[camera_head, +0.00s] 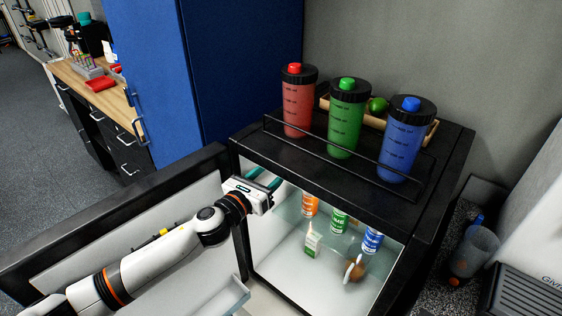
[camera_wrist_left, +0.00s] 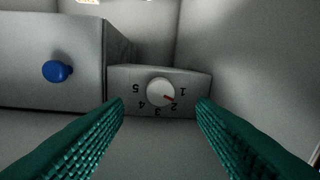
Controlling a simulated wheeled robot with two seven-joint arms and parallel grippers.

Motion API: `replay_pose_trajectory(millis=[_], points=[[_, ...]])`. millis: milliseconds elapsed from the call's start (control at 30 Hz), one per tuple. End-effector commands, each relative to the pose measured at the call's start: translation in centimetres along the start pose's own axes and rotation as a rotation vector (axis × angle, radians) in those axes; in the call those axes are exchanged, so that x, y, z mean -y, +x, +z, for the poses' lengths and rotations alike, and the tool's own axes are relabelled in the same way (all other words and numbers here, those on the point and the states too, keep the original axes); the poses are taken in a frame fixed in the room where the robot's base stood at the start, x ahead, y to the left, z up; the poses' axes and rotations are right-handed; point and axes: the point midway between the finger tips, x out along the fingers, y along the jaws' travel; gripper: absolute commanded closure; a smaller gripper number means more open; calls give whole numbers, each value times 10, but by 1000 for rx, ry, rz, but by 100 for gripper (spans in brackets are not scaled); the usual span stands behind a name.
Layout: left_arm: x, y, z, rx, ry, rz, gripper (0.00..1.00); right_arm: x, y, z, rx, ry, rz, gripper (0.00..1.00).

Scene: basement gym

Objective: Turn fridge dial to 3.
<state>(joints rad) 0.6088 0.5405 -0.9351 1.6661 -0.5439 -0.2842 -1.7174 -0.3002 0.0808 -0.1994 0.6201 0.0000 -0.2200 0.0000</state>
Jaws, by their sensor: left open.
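The fridge dial (camera_wrist_left: 160,91) is a round white knob on a grey housing, seen in the left wrist view. Numbers 1 to 5 around it appear upside down. Its red pointer aims to the lower right, close to the 2. My left gripper (camera_wrist_left: 161,117) is open, its two teal fingers on either side below the dial, apart from it and with nothing between them. In the head view the left gripper (camera_head: 268,181) reaches into the top of the open black fridge (camera_head: 275,166); the dial is hidden there. My right gripper is not in view.
A blue knob (camera_wrist_left: 57,71) sits on a grey box left of the dial. The fridge door (camera_head: 110,215) stands open at the left. Red (camera_head: 298,105), green (camera_head: 346,122) and blue (camera_head: 402,145) shaker bottles stand on top. Cans, a carton (camera_head: 312,241) and a brown item (camera_head: 354,269) stand inside.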

Motion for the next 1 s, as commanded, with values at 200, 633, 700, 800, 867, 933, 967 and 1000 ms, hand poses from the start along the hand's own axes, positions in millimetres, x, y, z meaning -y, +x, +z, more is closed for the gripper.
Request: replay_pose_trajectory(millis=[200,633,700,800,867,933,967,1000], points=[[0,36,0,-1,-1,0,48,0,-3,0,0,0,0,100],[0,51,0,0,0,0,48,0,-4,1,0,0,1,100],[0,51,0,0,0,0,48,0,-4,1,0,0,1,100],[0,51,0,0,0,0,63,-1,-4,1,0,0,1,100],[0,51,0,0,0,0,73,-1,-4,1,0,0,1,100],[0,51,0,0,0,0,84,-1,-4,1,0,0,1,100],[0,51,0,0,0,0,89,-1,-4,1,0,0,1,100],[0,51,0,0,0,0,93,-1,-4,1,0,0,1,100]])
